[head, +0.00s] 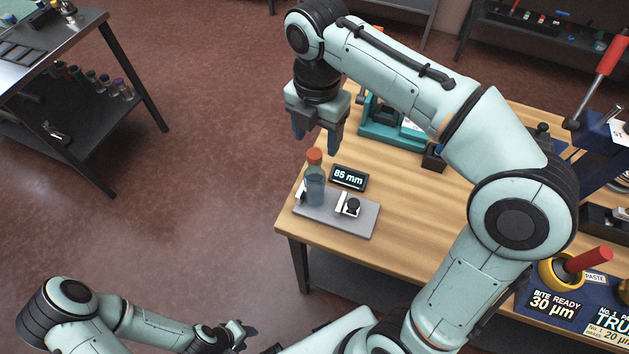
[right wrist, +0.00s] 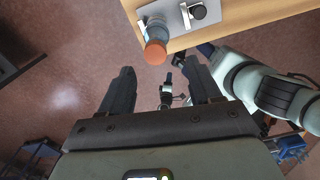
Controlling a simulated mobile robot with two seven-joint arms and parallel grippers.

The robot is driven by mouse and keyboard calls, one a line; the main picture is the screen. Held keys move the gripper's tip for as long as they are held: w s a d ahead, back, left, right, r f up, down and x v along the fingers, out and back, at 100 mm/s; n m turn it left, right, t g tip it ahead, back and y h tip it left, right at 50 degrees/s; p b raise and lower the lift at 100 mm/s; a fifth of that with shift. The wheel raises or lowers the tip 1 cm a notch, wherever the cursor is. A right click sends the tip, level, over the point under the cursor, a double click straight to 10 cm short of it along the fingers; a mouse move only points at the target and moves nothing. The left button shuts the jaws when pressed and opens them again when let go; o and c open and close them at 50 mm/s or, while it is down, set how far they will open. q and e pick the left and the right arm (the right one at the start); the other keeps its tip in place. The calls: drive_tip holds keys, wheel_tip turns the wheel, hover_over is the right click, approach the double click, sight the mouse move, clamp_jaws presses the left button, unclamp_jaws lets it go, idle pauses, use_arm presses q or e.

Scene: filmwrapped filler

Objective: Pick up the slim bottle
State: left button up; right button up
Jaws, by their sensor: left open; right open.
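The slim bottle (head: 315,188) is clear with bluish contents and an orange cap. It stands upright on a grey plate (head: 357,225) near the table's left corner. In the right wrist view the bottle (right wrist: 155,42) shows at the top, cap toward the camera, beyond the fingertips. My right gripper (head: 317,141) points down above the bottle, open and empty, apart from it. It also shows open in the right wrist view (right wrist: 162,82). My left gripper (head: 243,332) is low in the head view, open, away from the table.
A black "85 mm" display (head: 348,177) stands behind the plate. A small clamp with a black knob (head: 350,206) sits on the plate right of the bottle. A teal device (head: 389,124) stands further back. The wooden table's (head: 424,242) front area is clear.

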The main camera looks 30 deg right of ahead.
sight(315, 153)
wheel_tip(315, 153, down, 3)
drive_tip(key=shift+r, duration=0.1)
drive_tip(key=shift+w+f, duration=0.2)
drive_tip(key=shift+f, duration=0.3)
wheel_tip(315, 153, down, 5)
drive_tip(key=shift+w+r+b, duration=0.1)
drive_tip(key=shift+r+b, duration=0.05)
drive_tip(key=shift+b, duration=0.45)
use_arm(q)
drive_tip(key=shift+s+f, duration=0.3)
drive_tip(key=shift+f, duration=0.25)
drive_tip(key=shift+s+f, duration=0.3)
drive_tip(key=shift+f, duration=0.2)
use_arm(e)
clamp_jaws()
